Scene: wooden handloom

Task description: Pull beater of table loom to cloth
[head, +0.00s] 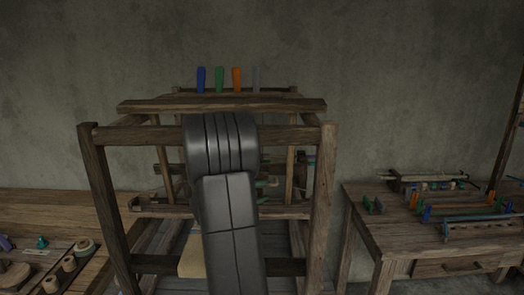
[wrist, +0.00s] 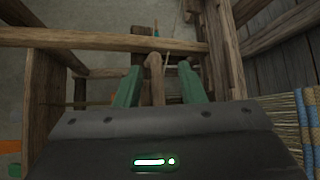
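The wooden loom frame (head: 324,190) stands in the middle of the head view, with its upper beams and posts around my arm. My gripper (wrist: 160,75) shows in the wrist view with two green fingers spread apart. A round-ended wooden bar (wrist: 154,70) lies between the fingers in the picture, with gaps on both sides; I cannot tell its depth or whether it is part of the beater. A wooden crossbeam (wrist: 90,40) runs across beyond the fingers. In the head view my arm hides the middle of the loom, and I cannot clearly make out the beater or cloth.
Blue, green, orange and grey levers (head: 219,80) stand atop the loom. A table (head: 375,225) at right holds small coloured tools. A bench (head: 35,205) at left holds spools (head: 68,264). Blue and tan cords (wrist: 306,125) hang at the wrist view's right edge. Loom posts crowd my gripper.

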